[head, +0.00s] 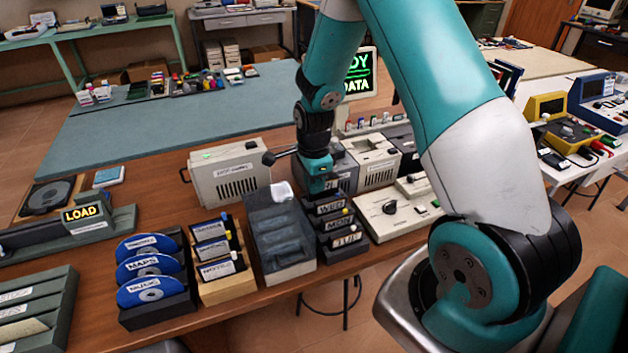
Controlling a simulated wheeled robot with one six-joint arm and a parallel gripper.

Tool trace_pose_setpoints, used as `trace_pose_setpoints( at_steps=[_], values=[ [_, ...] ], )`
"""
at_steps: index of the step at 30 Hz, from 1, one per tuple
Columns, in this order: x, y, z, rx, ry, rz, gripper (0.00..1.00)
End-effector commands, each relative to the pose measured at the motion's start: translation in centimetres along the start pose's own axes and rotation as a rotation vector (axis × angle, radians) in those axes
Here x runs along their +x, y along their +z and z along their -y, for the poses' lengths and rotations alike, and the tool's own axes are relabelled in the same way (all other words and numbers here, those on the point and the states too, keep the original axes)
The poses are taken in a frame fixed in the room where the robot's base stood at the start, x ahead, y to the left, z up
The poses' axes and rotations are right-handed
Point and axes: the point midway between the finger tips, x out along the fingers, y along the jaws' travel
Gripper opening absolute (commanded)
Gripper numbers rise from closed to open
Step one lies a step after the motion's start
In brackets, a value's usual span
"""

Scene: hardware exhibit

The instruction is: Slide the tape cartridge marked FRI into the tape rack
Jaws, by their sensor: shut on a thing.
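My gripper (318,184) points down at the back end of a dark stepped holder and is shut on what looks like a tape cartridge, mostly hidden by the jaws. No FRI label can be read. The dark holder (343,251) carries tape cartridges with white labels: WED (331,207), MON (338,223) and TUE (346,239). I cannot tell whether the held cartridge touches the holder. Which of the two is the tape rack is not marked.
Left of the grey rack stand a wooden disk holder (228,290) and a black holder with blue discs (150,268).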

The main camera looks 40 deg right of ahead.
Motion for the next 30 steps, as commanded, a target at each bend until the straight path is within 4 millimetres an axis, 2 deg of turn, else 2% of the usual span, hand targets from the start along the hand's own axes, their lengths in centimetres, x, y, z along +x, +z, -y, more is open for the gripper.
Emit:
trace_pose_setpoints(
  at_steps=[9,21,22,25,26,30],
  values=[
    [1.5,0.0,0.0,0.000,0.000,0.000,0.00],
    [1.4,0.0,0.0,0.000,0.000,0.000,0.00],
    [1.4,0.0,0.0,0.000,0.000,0.000,0.19],
    [1.4,0.0,0.0,0.000,0.000,0.000,0.42],
    [1.4,0.0,0.0,0.000,0.000,0.000,0.46],
    [1.4,0.0,0.0,0.000,0.000,0.000,0.46]
  ],
)
